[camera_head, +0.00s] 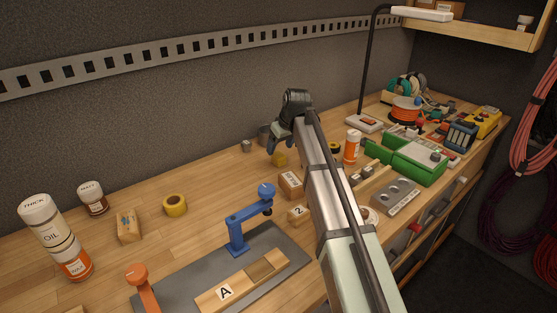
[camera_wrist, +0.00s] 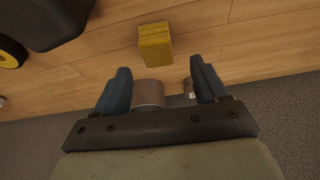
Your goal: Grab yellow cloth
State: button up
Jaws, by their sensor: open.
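A yellow block-like piece (camera_head: 279,159), which looks like the folded yellow cloth, lies on the wooden bench just below my gripper (camera_head: 281,143) in the head view. In the wrist view the yellow cloth (camera_wrist: 155,42) sits ahead of the fingertips, near the middle and slightly left, outside the jaws. My gripper (camera_wrist: 160,76) is open with both dark blue-grey fingers apart and nothing held. A grey metal cylinder (camera_wrist: 149,93) shows between the fingers, apparently standing on the bench beyond them.
A wooden block (camera_head: 290,184), a blue clamp (camera_head: 247,222) and a yellow tape roll (camera_head: 175,205) stand nearer. An orange-and-white bottle (camera_head: 352,147) is right of my arm. The perforated wall rail (camera_head: 150,55) runs behind.

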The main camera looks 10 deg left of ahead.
aim_at(278, 154)
jog(key=shift+d+x, duration=0.1)
jog(key=shift+x, duration=1.25)
jog(key=shift+d+x, duration=0.15)
jog(key=shift+x, duration=1.15)
jog(key=shift+c, duration=0.3)
jog(key=c, duration=1)
